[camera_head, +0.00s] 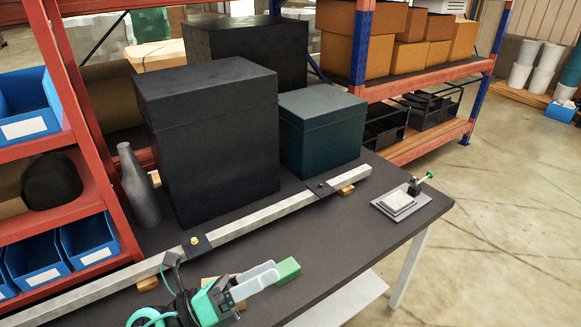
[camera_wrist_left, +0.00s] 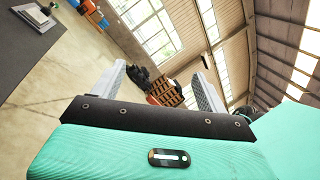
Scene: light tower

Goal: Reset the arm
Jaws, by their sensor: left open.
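My left gripper (camera_head: 274,272) reaches in from the bottom of the head view, over the front part of the dark table (camera_head: 335,240). Its two pale grey fingers point right and are apart. In the left wrist view the gripper (camera_wrist_left: 160,84) is open, with nothing between the fingers but distant shelving and windows. A green block (camera_head: 288,269) shows just beyond the fingertips in the head view; I cannot tell whether they touch it. My right gripper is not in view.
A long metal bar (camera_head: 285,209) on wooden blocks crosses the table. Behind it stand large black boxes (camera_head: 210,130), a teal box (camera_head: 322,130) and a grey bottle (camera_head: 139,190). A small plate with a green-knobbed device (camera_head: 415,190) sits at the right corner. Red shelving (camera_head: 95,180) flanks the left.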

